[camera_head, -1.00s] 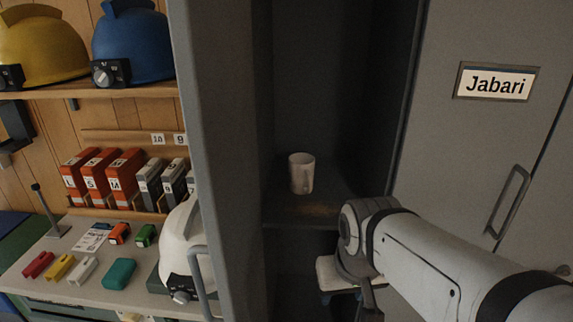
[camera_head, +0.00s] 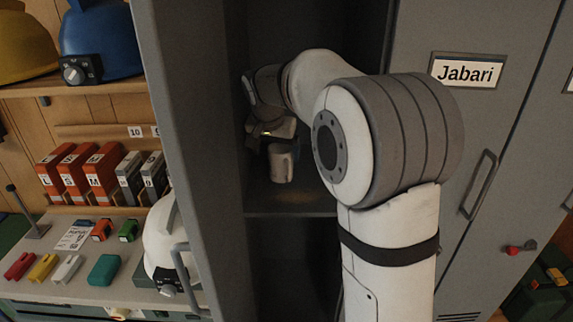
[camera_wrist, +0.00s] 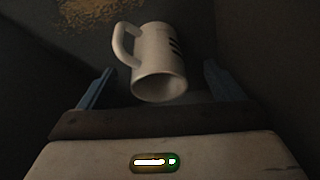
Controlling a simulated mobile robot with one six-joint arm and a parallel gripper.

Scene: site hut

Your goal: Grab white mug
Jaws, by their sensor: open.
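The white mug (camera_head: 282,166) stands on a shelf inside the open grey locker. In the wrist view the mug (camera_wrist: 160,62) shows its rim toward the camera, its handle on the left and dark marks on its side. My gripper (camera_head: 271,143) is inside the locker, right at the mug and partly covering it. In the wrist view my gripper (camera_wrist: 156,88) is open, with one blue-grey finger on each side of the mug. A gap shows between each finger and the mug. The fingertips are hard to make out in the dark.
The locker's grey side panel (camera_head: 190,130) is close on the left. The door labelled Jabari (camera_head: 466,70) is on the right. The shelf (camera_head: 300,203) is otherwise bare, with a brownish patch. A white helmet (camera_head: 160,245) and several boxes stand on the bench at left.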

